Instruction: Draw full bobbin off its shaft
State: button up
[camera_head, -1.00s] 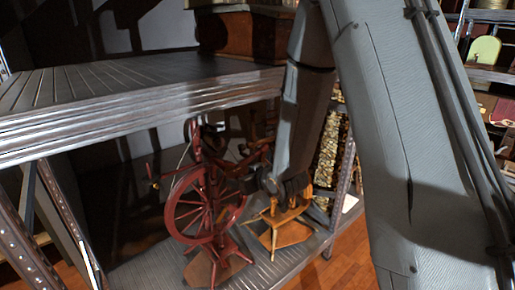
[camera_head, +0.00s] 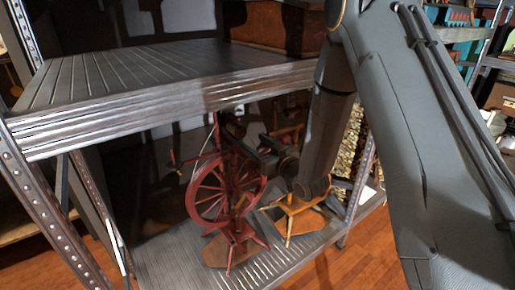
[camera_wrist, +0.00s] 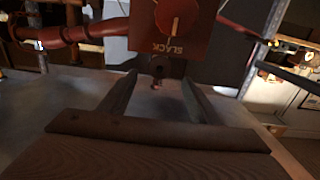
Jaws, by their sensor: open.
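A dark red spinning wheel (camera_head: 226,192) stands on the lower shelf in the head view. My gripper (camera_head: 246,146) is beside its upper part, on the right, small and dark there. In the wrist view my gripper (camera_wrist: 158,88) is open, its two fingers apart with nothing held between them. Just beyond the fingertips is a red block (camera_wrist: 172,25) with a dial and the word SLACK, upside down. A small dark round fitting (camera_wrist: 157,70) sits below it, between the fingertips. I cannot make out the bobbin or its shaft for certain.
A ribbed metal shelf (camera_head: 130,85) lies close above the wheel and my wrist. A small wooden stool-like piece (camera_head: 291,212) stands right of the wheel. A perforated shelf post (camera_head: 50,205) rises at left. The lower shelf (camera_head: 175,260) has bare room in front.

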aim_at(242, 133)
jog(key=shift+b+x, duration=1.1)
jog(key=shift+x, duration=2.4)
jog(key=shift+a, duration=0.1)
jog(key=c, duration=0.8)
jog(key=shift+s, duration=0.15)
jog(key=shift+s+d, duration=0.15)
jog(key=shift+d, duration=0.1)
jog(key=shift+p+v, duration=1.15)
jog(key=shift+v, duration=4.75)
